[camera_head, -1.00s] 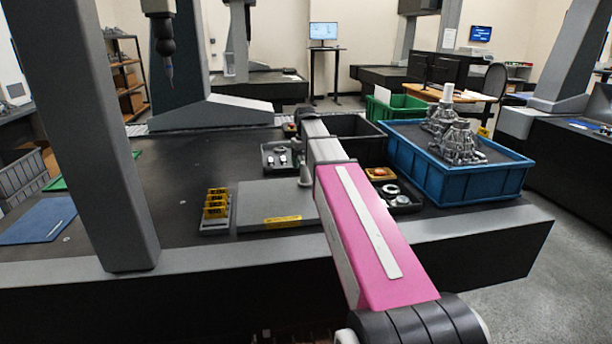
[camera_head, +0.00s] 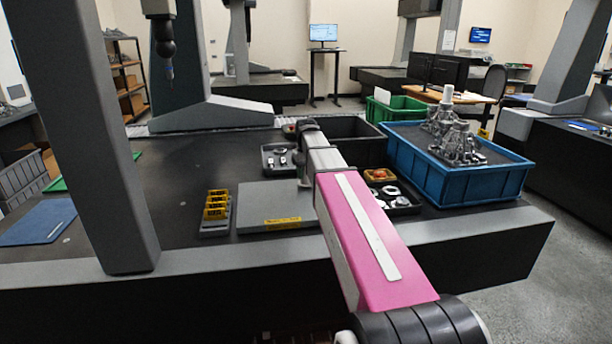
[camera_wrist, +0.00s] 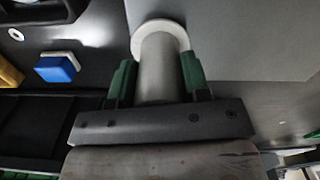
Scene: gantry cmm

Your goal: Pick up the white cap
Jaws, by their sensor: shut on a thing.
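My gripper (camera_wrist: 158,74) shows in the wrist view, with its two green fingers closed on either side of a pale cylinder with a wide white rim, the white cap (camera_wrist: 160,35). The fingers touch its grey-looking shaft, and the rim lies beyond the fingertips. Beyond it is the edge of a grey plate (camera_wrist: 245,40); I cannot tell whether the cap touches the plate. In the head view my arm hides most of the gripper. A small pale shape beside the arm, at the back edge of the grey plate (camera_head: 262,203), may be the cap.
A blue bin (camera_head: 455,185) with metal castings stands to the right. A yellow-slotted rack (camera_head: 215,212) sits left of the plate. Small parts trays (camera_head: 275,165) lie behind. A tall grey column (camera_head: 105,150) stands at the left front. The black table's left-middle is clear.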

